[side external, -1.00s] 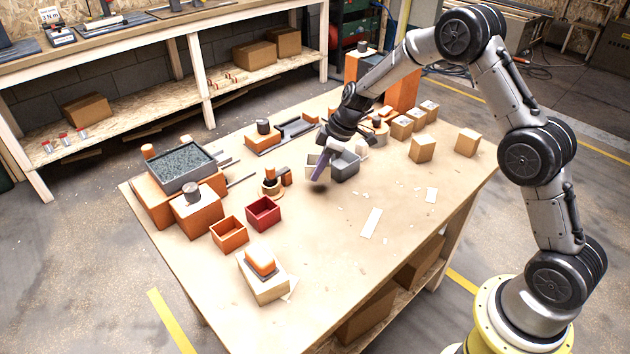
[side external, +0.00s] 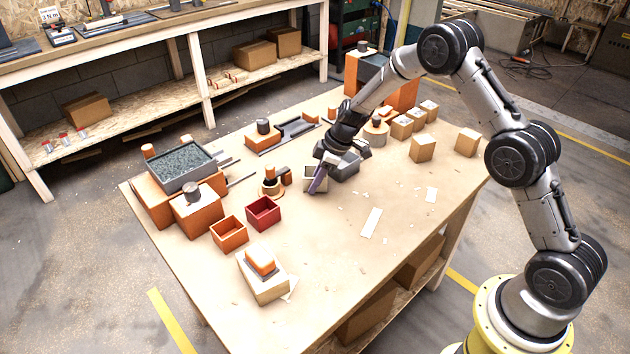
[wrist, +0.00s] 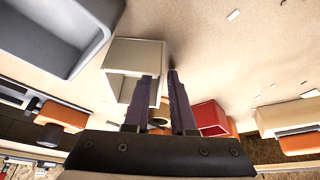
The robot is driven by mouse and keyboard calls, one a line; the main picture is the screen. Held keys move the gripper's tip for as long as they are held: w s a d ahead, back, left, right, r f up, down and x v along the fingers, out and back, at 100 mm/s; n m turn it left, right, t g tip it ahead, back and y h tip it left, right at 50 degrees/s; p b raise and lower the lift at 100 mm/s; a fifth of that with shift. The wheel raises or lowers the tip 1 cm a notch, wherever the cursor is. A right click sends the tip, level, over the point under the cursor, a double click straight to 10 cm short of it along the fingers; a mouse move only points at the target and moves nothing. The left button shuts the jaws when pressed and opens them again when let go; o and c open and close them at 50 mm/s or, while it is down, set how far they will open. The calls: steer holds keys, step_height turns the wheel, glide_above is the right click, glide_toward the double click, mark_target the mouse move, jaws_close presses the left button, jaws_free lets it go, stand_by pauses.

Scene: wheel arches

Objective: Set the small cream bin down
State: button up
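The small cream bin (side external: 308,184) is at the middle of the table, beside the grey bin (side external: 345,166). It looks low, at or very near the table top; I cannot tell whether its base touches. My gripper (side external: 317,184) points down at the bin's right side. In the wrist view, the cream bin (wrist: 128,56) shows its open top, and my two dark fingers (wrist: 162,76) straddle its right wall, one over the inside and one outside. The fingers hide part of the bin.
A red bin (side external: 263,212) and an orange bin (side external: 229,234) stand to the left and front. Orange and dark round parts (side external: 273,182) stand close by on the left. The grey bin is close on the right. The table in front is mostly clear, with pale scraps (side external: 371,222).

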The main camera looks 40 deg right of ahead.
steer(key=shift+o, duration=0.4)
steer(key=shift+r, duration=0.25)
steer(key=s+d+r+m, duration=0.1)
steer(key=s+r, duration=0.4)
steer(key=r, duration=0.4)
steer(key=s+r, duration=0.4)
steer(key=r, duration=0.5)
steer(key=s+a+r+m+h, duration=0.1)
steer(key=s+a+r+m, duration=0.15)
steer(key=s+r, duration=0.65)
steer(key=s+d+f+m+t+h, duration=0.1)
steer(key=s+m, duration=0.4)
steer(key=s, duration=1.5)
steer(key=shift+s+d+f+t+h, duration=0.15)
steer(key=shift+f+t+h, duration=0.45)
steer(key=shift+t, duration=0.1)
steer(key=shift+m, duration=0.25)
